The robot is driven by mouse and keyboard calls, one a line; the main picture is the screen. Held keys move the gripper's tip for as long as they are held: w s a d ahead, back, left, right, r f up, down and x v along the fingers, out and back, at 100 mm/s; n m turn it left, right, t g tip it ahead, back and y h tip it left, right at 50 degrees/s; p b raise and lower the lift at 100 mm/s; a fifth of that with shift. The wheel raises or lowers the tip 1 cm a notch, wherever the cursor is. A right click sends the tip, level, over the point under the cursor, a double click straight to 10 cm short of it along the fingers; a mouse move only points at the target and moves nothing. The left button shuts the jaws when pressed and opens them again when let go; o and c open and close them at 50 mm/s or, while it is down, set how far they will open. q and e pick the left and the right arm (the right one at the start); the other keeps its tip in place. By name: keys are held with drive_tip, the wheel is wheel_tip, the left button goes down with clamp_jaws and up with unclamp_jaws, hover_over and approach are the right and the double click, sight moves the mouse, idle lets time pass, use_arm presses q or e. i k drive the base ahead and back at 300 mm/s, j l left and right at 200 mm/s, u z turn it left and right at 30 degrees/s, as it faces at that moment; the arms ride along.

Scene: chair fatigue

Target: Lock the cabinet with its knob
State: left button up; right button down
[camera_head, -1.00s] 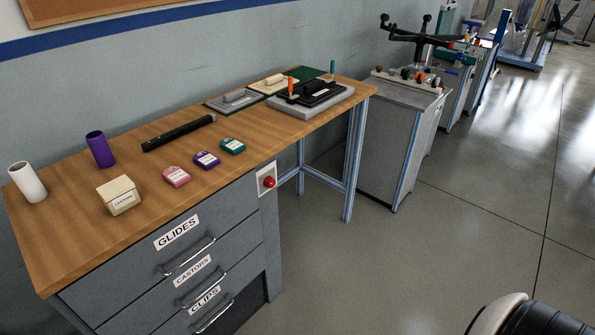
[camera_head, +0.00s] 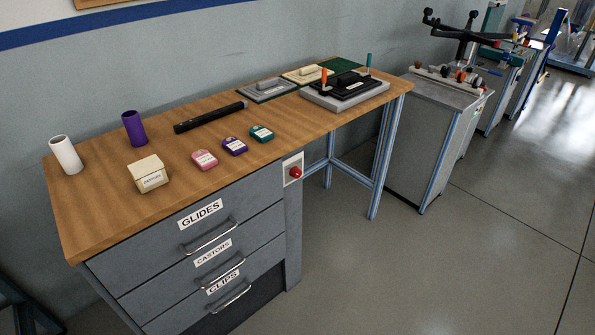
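The grey cabinet (camera_head: 291,245) stands under the wooden workbench, with drawers labelled GLIDES (camera_head: 201,213), CASTORS (camera_head: 212,253) and CLIPS (camera_head: 223,283). All of these drawers look shut. The red knob (camera_head: 296,172) sits on a white plate at the upper right corner of the cabinet front, just below the bench top. Nothing touches it. Neither of my grippers is in view.
On the bench top (camera_head: 110,225) are a white cylinder (camera_head: 66,155), a purple cylinder (camera_head: 134,129), a cream box (camera_head: 148,174), a black bar (camera_head: 210,117), small coloured cases (camera_head: 235,146) and a black fixture (camera_head: 344,86). The floor (camera_head: 430,280) at right is clear.

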sight(296, 172)
drive_tip(key=u, duration=0.65)
drive_tip(key=i+l+u, duration=0.15)
drive_tip(key=l+u, duration=0.2)
drive_tip(key=i+l+u, duration=0.1)
drive_tip(key=l+u, duration=0.3)
drive_tip(key=l, duration=0.2)
drive_tip(key=l+u, duration=0.35)
drive_tip(key=l, duration=0.15)
